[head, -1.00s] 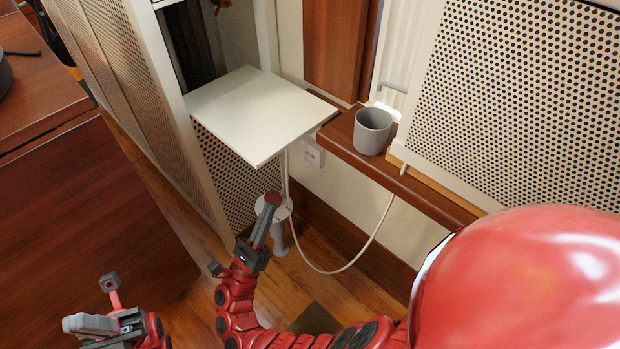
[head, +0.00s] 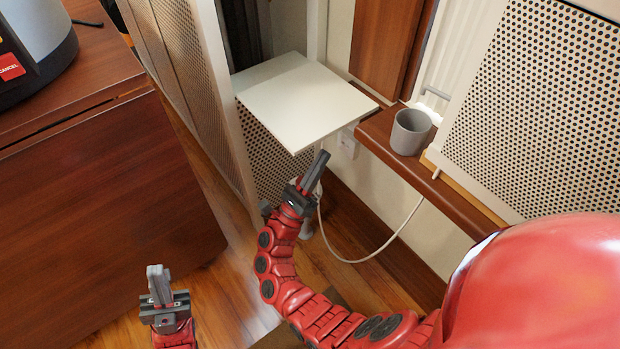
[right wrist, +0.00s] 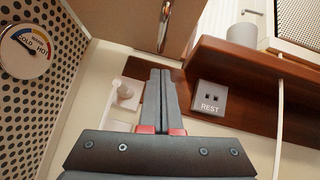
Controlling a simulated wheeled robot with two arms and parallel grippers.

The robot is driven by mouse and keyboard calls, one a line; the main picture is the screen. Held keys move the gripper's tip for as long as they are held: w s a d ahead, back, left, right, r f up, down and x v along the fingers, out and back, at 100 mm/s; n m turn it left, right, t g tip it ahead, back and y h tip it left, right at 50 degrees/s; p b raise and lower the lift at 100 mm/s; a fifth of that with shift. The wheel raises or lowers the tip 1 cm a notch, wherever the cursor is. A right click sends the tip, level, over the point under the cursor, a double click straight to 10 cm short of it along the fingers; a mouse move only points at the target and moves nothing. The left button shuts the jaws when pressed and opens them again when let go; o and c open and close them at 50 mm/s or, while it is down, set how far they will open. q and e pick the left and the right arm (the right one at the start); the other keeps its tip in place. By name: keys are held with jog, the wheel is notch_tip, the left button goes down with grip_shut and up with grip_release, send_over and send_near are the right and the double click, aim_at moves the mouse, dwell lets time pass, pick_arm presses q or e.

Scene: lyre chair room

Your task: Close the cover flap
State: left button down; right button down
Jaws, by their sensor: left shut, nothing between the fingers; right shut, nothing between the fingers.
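The cover flap (head: 300,103) is a flat white panel that sticks out level from the perforated cabinet in the head view, so it is open. Its pale underside (right wrist: 120,22) appears to show at the top of the right wrist view. My right gripper (head: 322,158) is shut and empty, just below the flap's front edge in the head view; I cannot tell whether it touches. Its closed fingers also show in the right wrist view (right wrist: 161,75), pointing up. My left gripper (head: 156,272) is shut and empty, low at the left, well away from the flap.
A brown wooden ledge (head: 440,185) with a grey cup (head: 410,131) stands right of the flap. A white cable (head: 385,243) hangs below. A wooden cabinet (head: 100,210) stands at left.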

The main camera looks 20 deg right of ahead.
jog(key=shift+w+a+r+b, duration=0.1)
jog(key=shift+w+r+b, duration=0.1)
jog(key=shift+r, duration=0.75)
jog(key=shift+w+a+r+b, duration=0.1)
jog(key=shift+w+r, duration=0.05)
jog(key=shift+r, duration=0.75)
jog(key=shift+r, duration=0.1)
